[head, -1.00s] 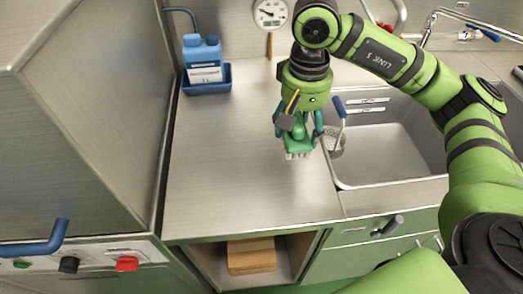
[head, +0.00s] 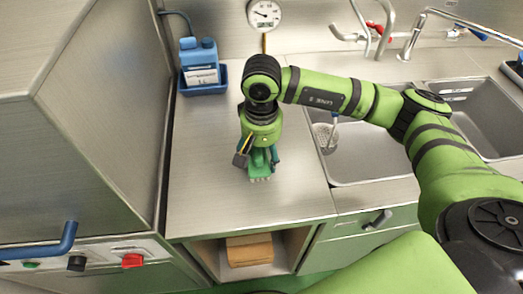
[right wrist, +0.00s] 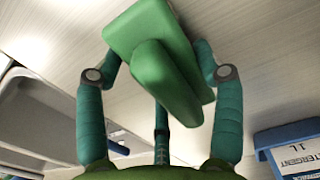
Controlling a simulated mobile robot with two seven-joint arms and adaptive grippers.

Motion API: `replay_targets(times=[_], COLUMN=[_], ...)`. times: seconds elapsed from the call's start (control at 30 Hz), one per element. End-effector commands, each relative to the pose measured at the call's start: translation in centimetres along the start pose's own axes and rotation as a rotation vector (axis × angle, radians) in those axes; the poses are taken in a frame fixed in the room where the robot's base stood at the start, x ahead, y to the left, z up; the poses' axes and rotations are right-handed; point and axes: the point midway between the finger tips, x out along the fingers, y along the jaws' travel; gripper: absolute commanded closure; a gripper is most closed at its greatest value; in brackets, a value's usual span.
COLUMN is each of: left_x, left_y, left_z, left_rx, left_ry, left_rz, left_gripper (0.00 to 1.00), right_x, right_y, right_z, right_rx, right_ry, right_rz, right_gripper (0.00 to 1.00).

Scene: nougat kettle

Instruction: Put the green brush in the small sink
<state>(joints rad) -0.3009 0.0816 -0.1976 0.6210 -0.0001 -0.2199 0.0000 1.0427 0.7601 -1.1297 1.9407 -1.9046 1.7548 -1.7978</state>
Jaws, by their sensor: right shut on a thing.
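My right gripper (head: 261,162) is shut on the green brush (head: 260,173), over the counter left of the sinks. The brush also shows between the fingers in the right wrist view (right wrist: 150,62). Its pale bristles face down in the head view; I cannot tell whether they touch the counter. Two steel basins are at the right: a nearer left basin (head: 375,160) and a right basin (head: 487,115), partly behind my right arm. I cannot tell for sure which is the small sink. My left gripper is not in view.
A blue detergent bottle (head: 199,62) stands in a blue tray (head: 206,88) at the back left of the counter (head: 210,190). A perforated skimmer (head: 324,136) is at the left basin's left edge. Taps (head: 412,35) rise behind the basins. The front counter is clear.

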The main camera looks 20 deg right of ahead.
Motion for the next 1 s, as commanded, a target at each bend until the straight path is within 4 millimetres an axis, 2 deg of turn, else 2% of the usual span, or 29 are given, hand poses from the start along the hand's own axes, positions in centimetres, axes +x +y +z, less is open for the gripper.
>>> replay_targets(times=[0.17,0.2,0.23,0.27,0.6,0.73,0.77,1.0], left_x=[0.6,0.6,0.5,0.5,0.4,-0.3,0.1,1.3], left_y=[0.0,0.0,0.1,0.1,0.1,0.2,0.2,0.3], left_z=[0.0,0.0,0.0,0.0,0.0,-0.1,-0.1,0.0], left_rx=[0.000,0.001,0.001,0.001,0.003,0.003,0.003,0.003], left_ry=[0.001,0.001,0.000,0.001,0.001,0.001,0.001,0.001], left_rz=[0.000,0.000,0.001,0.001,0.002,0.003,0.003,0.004], left_gripper=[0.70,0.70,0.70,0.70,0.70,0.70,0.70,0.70], right_x=[0.4,0.3,0.3,0.3,0.2,-0.4,-0.6,-5.5], right_y=[0.0,0.0,0.0,0.0,0.0,0.0,0.0,-0.1], right_z=[0.0,0.0,0.0,0.0,0.0,0.0,-0.1,-0.1], right_rx=[0.000,0.001,0.001,0.001,0.001,0.001,0.001,0.000], right_ry=[0.001,0.000,0.000,0.000,0.000,0.000,0.003,0.007], right_rz=[0.000,0.000,0.000,0.000,0.001,0.000,-0.001,-0.002], right_gripper=[0.74,0.24,0.12,0.08,0.08,0.08,0.08,0.08])
